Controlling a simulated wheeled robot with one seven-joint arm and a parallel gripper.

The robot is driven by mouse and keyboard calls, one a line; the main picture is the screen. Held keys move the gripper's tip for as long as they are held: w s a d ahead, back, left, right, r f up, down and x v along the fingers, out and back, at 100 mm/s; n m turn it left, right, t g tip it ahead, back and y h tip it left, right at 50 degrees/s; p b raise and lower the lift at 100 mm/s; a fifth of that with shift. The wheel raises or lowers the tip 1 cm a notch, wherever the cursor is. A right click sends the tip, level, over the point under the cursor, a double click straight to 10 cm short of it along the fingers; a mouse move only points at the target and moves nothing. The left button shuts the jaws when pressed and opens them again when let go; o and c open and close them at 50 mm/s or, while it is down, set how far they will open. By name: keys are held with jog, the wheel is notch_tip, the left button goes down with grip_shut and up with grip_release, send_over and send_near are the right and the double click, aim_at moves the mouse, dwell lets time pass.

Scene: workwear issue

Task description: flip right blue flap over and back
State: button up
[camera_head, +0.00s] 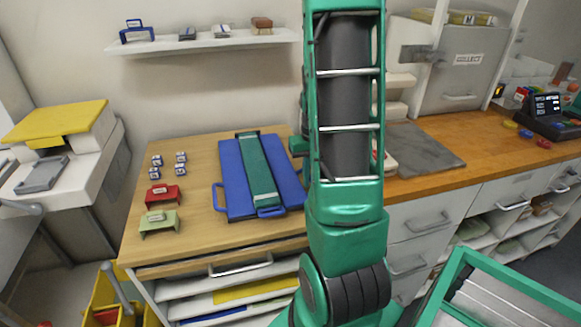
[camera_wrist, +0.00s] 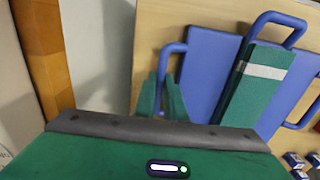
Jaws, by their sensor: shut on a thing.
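A blue folding board lies on the wooden table, with a green strip (camera_head: 258,165) along its middle. The right blue flap (camera_head: 285,170) looks flat, to the right of the strip; it also shows in the wrist view (camera_wrist: 207,65). The left blue flap (camera_head: 233,175) lies flat on the other side. My gripper (camera_wrist: 163,98) is at the outer side of the right flap, shut on that flap's blue handle (camera_wrist: 168,56). The fingers hide the lower part of this handle. In the head view my arm covers the flap's right edge.
Small blue-and-white blocks (camera_head: 181,157), a red holder (camera_head: 165,195) and a green holder (camera_head: 160,221) stand left of the board. A grey mat (camera_head: 430,147) lies to the right on the counter. A wall shelf (camera_head: 200,43) is above the table.

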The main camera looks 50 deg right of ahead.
jog(key=o, duration=0.5)
jog(key=shift+a+f, duration=0.1)
jog(key=shift+c, duration=0.2)
jog(key=shift+r, duration=4.05)
jog(key=s+a+r, duration=0.2)
jog(key=s+a, duration=0.4)
jog(key=a, duration=0.2)
jog(key=s+a+r, duration=0.3)
jog(key=s+a, duration=0.4)
jog(key=a, duration=0.2)
jog(key=shift+s, duration=0.3)
